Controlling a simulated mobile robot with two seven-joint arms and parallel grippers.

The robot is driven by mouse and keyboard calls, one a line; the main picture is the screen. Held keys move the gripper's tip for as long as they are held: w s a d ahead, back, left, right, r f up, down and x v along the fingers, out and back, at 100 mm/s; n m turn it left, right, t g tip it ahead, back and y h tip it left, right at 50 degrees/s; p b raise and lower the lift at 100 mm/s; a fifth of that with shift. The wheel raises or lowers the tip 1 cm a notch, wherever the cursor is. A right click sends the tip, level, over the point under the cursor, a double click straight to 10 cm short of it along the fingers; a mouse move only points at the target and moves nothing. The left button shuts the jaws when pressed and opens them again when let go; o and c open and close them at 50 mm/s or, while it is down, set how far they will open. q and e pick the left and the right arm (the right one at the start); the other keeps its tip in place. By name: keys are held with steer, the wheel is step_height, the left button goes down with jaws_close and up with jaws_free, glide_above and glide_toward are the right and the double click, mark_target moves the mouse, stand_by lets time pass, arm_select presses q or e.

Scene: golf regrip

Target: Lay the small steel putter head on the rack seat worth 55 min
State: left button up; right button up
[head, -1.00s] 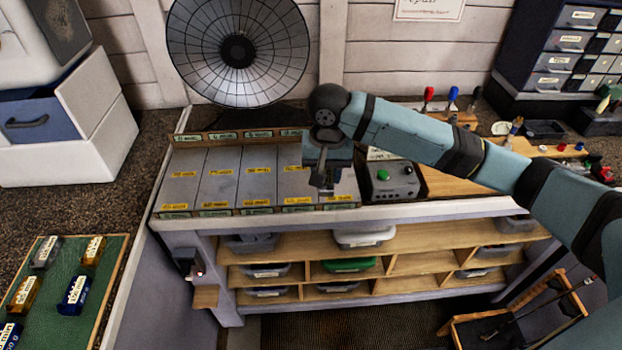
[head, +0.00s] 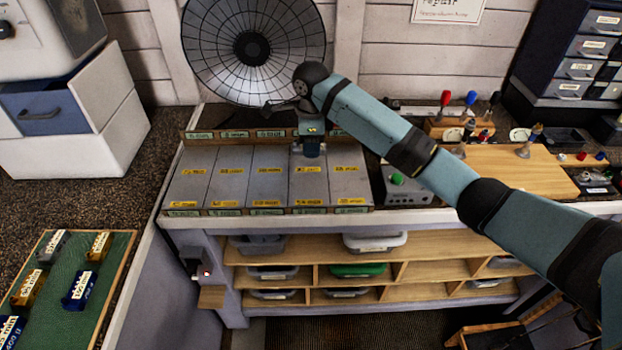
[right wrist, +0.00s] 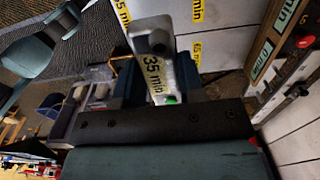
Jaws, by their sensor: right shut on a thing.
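The rack (head: 277,180) lies on the bench, a row of grey seats with yellow labels, too small to read surely in the head view. My right gripper (head: 312,147) is over the back edge of the rack, near the fourth seat from the left. In the right wrist view it is shut on a small steel putter head (right wrist: 153,45) with a yellow label that seems to read 35 min. Seats with yellow labels lie beyond the held head. Whether the head touches the rack I cannot tell. My left gripper is not in view.
A green mat (head: 62,318) at the lower left holds several labelled heads: grey, amber and blue. A dark dish (head: 252,48) stands behind the rack. A grey box with a green button (head: 397,179) sits right of the rack. Shelves lie below.

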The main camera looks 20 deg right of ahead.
mark_target(311, 185)
step_height(311, 185, down, 12)
steer(key=shift+r+p, duration=0.25)
steer(key=shift+p, duration=0.05)
steer(key=o, duration=1)
steer(key=shift+f, duration=0.15)
